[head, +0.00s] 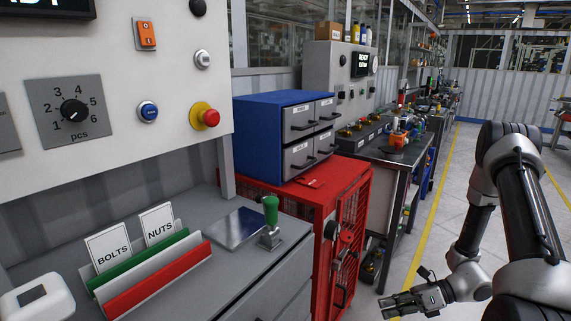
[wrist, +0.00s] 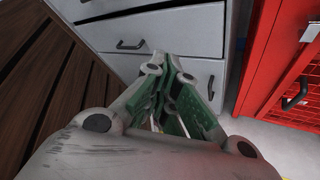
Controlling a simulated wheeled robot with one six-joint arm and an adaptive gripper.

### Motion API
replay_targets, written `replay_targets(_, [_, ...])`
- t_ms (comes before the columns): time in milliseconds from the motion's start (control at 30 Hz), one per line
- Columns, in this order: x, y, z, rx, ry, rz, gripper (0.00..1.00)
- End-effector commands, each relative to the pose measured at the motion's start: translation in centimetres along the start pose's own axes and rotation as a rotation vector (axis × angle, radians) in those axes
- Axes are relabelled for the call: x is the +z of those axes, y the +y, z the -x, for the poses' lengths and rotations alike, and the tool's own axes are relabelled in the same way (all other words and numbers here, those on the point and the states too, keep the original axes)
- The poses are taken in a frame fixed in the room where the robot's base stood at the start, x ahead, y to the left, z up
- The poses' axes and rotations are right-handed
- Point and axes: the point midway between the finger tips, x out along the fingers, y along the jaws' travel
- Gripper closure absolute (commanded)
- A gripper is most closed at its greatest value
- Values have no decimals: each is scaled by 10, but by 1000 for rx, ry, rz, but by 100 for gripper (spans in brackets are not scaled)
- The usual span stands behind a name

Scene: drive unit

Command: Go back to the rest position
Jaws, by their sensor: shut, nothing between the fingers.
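My gripper (head: 388,308) is at the lower right of the head view, low over the floor in the aisle, to the right of the red cabinet. In the wrist view my gripper (wrist: 168,90) has its fingers together, with green pads, and nothing is held. Behind the fingers are pale grey drawers (wrist: 160,35) with dark handles; I cannot tell the exact gap to them. My arm (head: 520,200) reaches down along the right side of the head view.
The red cabinet (head: 325,215) bears a blue drawer unit (head: 265,130). A grey counter (head: 190,265) holds a green-handled stamp (head: 270,215) and a card holder (head: 150,275). The control panel (head: 110,90) stands at left. A dark workbench (head: 400,150) stands beyond. The aisle floor (head: 450,190) looks clear.

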Motion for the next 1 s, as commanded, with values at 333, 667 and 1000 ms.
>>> replay_targets(333, [44,114,96,256,503,893,100])
replay_targets(667, [89,196,175,486,945,1520,100])
replay_targets(1000, [134,274,219,492,1367,1895,100])
